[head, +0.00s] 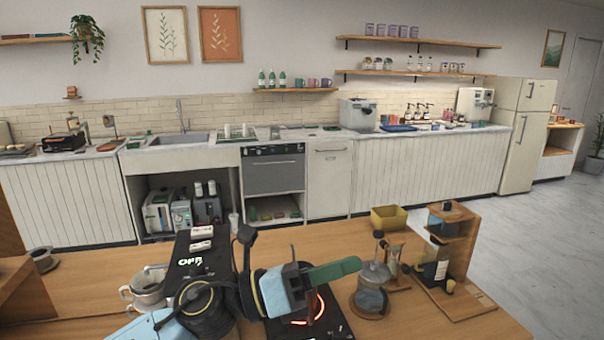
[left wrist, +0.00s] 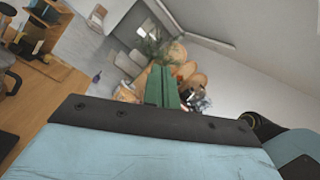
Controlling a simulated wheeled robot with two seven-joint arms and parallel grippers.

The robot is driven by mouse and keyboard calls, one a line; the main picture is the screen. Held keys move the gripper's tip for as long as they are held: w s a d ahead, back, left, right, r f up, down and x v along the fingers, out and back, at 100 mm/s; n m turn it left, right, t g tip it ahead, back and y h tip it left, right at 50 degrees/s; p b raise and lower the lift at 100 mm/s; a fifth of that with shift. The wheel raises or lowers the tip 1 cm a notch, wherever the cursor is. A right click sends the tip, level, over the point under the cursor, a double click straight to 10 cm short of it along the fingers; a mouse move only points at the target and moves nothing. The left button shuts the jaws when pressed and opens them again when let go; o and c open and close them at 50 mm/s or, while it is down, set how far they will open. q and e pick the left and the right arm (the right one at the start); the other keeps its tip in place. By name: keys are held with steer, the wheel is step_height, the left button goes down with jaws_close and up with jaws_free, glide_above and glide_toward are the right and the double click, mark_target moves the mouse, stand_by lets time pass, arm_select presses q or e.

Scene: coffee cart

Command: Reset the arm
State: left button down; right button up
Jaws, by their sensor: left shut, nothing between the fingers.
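My left arm comes in from the lower left of the head view, over the wooden counter. My left gripper (head: 335,272) has its green fingers shut together and empty, pointing right. The fingers also show in the left wrist view (left wrist: 162,88), closed, with the room behind them. In the head view the fingertips are beside the top of a glass vessel (head: 372,290); I cannot tell whether they touch it. My right gripper is not in view.
A wooden stand (head: 455,235) with a bottle and a yellow bin (head: 388,218) are to the right. Bare counter (head: 285,240) lies behind the arm.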

arm_select(q)
steer(key=w+a+f+n+t+y, duration=0.25)
steer(key=a+n+t+y, duration=0.45)
steer(key=n, duration=0.6)
steer(key=w+a+f+n+t+y, duration=0.2)
steer(key=a+f+n+t+y, duration=0.15)
steer(key=n+t, duration=0.65)
steer(key=s+a+f+n+g+y, duration=0.5)
steer(key=a+f+n+g+y, duration=0.25)
steer(key=a+f+n, duration=0.45)
steer(key=s+a+f+n+g+y, duration=0.1)
steer(key=s+a+f+n+g, duration=0.1)
steer(key=s+f+n+g, duration=0.65)
steer(key=s+a+f+g+y, duration=0.1)
steer(key=s+a+f, duration=0.35)
steer(key=s, duration=0.85)
step_height(320, 180, down, 26)
steer(key=s+d+g+b, duration=0.1)
steer(key=d+b, duration=0.1)
steer(key=s+a+f+g+b, duration=0.1)
steer(key=s+a+f, duration=0.2)
steer(key=s+f, duration=1.4)
steer(key=shift+m+g, duration=0.3)
steer(key=shift+m, duration=0.05)
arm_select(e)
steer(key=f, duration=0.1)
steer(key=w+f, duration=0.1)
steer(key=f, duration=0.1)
arm_select(q)
steer(key=shift+a+f, duration=0.1)
